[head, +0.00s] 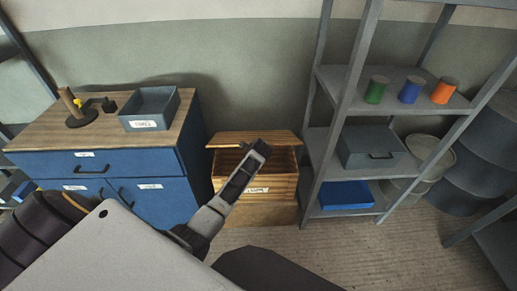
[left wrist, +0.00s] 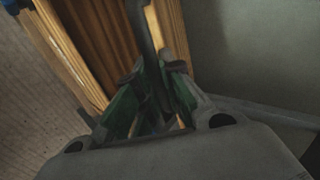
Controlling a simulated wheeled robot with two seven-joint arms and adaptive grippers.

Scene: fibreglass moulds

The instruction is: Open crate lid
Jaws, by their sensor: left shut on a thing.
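The wooden crate (head: 257,212) stands on the floor between the blue cabinet and the shelf, with a label on its front. Its lid (head: 232,138) is partly raised at the back, and the dark inside shows below it. My left gripper (head: 261,148) reaches over the crate front to the lid. In the left wrist view the left gripper (left wrist: 157,88) has its green-sided fingers shut around a dark, narrow part of the lid. The fingers hide the exact contact. The crate's wooden boards (left wrist: 98,40) also show there. My right gripper is in neither view.
A blue cabinet (head: 170,200) with a grey bin (head: 150,108) on top stands left of the crate. A metal shelf (head: 345,125) with cans and boxes stands close on the right. Dark drums (head: 480,150) are farther right. The floor (head: 390,255) in front is open.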

